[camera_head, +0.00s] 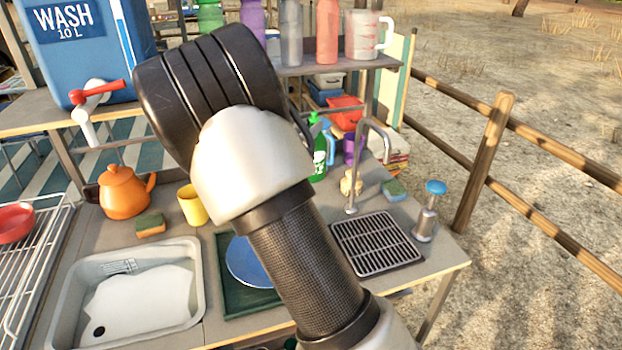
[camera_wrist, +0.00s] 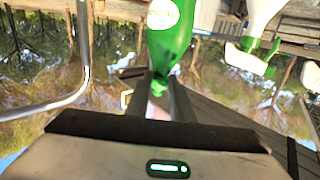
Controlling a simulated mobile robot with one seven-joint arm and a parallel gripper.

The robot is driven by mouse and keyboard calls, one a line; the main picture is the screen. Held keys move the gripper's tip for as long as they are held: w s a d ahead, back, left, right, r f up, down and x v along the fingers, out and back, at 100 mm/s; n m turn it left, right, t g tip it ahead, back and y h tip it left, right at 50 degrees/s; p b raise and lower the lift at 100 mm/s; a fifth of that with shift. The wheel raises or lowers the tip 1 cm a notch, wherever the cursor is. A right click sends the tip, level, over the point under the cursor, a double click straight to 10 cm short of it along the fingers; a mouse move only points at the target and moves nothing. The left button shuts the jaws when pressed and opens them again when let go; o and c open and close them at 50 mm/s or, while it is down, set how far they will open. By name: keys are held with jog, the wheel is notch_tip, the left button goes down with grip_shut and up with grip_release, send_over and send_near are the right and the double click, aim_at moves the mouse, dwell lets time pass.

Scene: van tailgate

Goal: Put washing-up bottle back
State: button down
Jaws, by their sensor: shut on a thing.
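The green washing-up bottle (camera_head: 319,160) with a white label shows just right of my arm in the head view, upright, its left side hidden behind the arm. In the wrist view the bottle (camera_wrist: 170,42) is upside down in the picture, with its narrow green top between my fingers. My gripper (camera_wrist: 158,92) is shut on the bottle near its top. In the head view my fingers are hidden behind my own arm. I cannot tell whether the bottle's base touches the counter.
A tap (camera_head: 372,145) arches beside the bottle above a drain grate (camera_head: 376,243). A purple cup (camera_head: 352,150), a sponge (camera_head: 394,190) and a blue-topped dispenser (camera_head: 430,212) stand near. A shelf (camera_head: 345,66) holds several bottles behind. A yellow mug (camera_head: 192,205) and orange kettle (camera_head: 123,192) are left.

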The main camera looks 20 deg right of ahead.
aim_at(321, 144)
notch_tip(321, 144, down, 7)
jog(key=shift+b, duration=0.45)
jog(key=shift+f, duration=0.1)
jog(key=shift+f, duration=0.15)
jog(key=c, duration=1.5)
grip_release()
jog(key=shift+c, duration=0.2)
